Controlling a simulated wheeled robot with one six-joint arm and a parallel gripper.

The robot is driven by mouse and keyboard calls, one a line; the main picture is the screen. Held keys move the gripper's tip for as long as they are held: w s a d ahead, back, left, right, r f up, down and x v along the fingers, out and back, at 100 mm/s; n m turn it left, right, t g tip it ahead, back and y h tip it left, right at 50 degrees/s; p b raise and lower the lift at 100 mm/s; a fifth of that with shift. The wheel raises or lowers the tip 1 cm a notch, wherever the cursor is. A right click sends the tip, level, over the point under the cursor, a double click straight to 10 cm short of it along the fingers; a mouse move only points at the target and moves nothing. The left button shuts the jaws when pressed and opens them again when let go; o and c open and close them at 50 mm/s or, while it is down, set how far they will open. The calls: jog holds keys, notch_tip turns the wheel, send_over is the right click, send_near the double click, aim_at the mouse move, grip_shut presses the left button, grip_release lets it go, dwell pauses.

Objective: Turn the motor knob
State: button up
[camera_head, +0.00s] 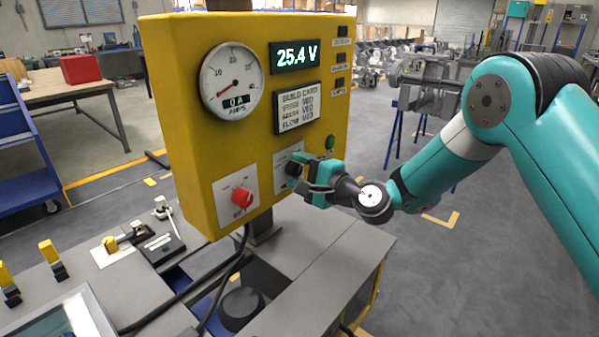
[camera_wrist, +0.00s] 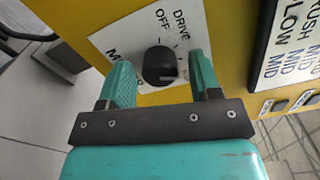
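The motor knob (camera_wrist: 158,66) is a round black knob on a white plate marked OFF and DRIVE; the rest of its lettering is partly covered. A pale mark shows near its lower right edge, but I cannot tell its exact setting. In the head view the dark knob (camera_head: 291,168) sits on the yellow panel (camera_head: 188,120), partly hidden by my gripper (camera_head: 296,172). In the wrist view my gripper (camera_wrist: 160,58) is open, one teal finger on each side of the knob, with small gaps showing. I cannot tell whether either finger touches it.
A red knob (camera_head: 242,197) on another white plate is left of my gripper. The panel carries a dial (camera_head: 232,82) at 0 A, a 25.4 V display (camera_head: 295,56) and a build card (camera_head: 297,107). A grey bench (camera_head: 320,240) lies below. Open floor is to the right.

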jog(key=b+v, duration=0.8)
jog(key=v, duration=0.9)
jog(key=shift+s, duration=0.2)
jog(key=shift+d, duration=0.15)
